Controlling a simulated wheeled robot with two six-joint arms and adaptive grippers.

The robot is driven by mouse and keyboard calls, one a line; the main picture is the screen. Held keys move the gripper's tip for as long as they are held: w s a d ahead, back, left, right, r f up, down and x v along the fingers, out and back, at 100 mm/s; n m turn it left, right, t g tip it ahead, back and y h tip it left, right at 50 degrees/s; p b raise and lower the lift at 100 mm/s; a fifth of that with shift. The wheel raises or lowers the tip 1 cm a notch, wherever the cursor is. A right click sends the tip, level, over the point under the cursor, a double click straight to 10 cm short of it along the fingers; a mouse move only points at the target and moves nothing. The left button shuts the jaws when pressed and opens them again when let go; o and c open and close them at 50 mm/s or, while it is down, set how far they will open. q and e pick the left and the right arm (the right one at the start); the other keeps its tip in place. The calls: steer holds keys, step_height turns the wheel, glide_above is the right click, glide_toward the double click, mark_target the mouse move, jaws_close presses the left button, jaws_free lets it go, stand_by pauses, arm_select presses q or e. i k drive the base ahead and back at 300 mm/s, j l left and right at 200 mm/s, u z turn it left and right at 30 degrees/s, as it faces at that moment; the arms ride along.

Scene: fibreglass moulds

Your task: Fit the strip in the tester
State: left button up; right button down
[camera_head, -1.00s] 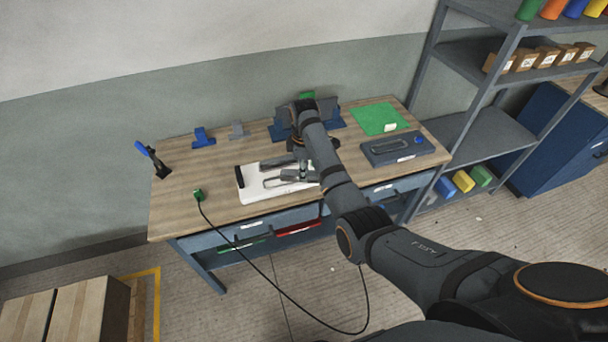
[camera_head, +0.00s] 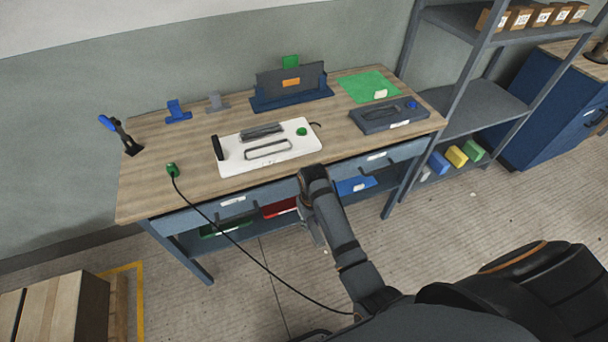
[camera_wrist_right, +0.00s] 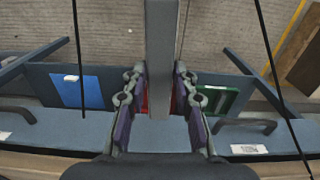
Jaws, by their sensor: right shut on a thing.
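My right gripper (camera_wrist_right: 159,92) is shut on a long, flat grey strip (camera_wrist_right: 162,40) in the right wrist view. The strip runs from between the fingers out past the top edge of the picture. In the head view my right arm ends in front of the bench's front edge; the fingers and strip are mostly hidden there. A white board (camera_head: 232,163) on the bench carries a black bar, a grey bar, a grey loop and a green button. A dark panel with an orange display (camera_head: 272,86) stands on a blue base behind it. I cannot tell which is the tester.
The wooden bench (camera_head: 170,206) has drawers below. A grey box (camera_head: 372,122) and a green mat (camera_head: 360,84) lie at the right. A blue-topped black tool (camera_head: 121,136) stands at the left. A cable from a green plug (camera_head: 173,170) hangs over the front edge.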

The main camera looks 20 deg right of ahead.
mark_target(381, 113)
steer(key=l+u, duration=0.1)
steer(key=l, duration=0.45)
steer(key=k+l+u, duration=0.1)
steer(key=l, duration=0.4)
steer(key=k+l+u, duration=0.1)
steer(key=l, duration=0.45)
steer(key=k+l+u, duration=0.1)
steer(key=l, duration=0.4)
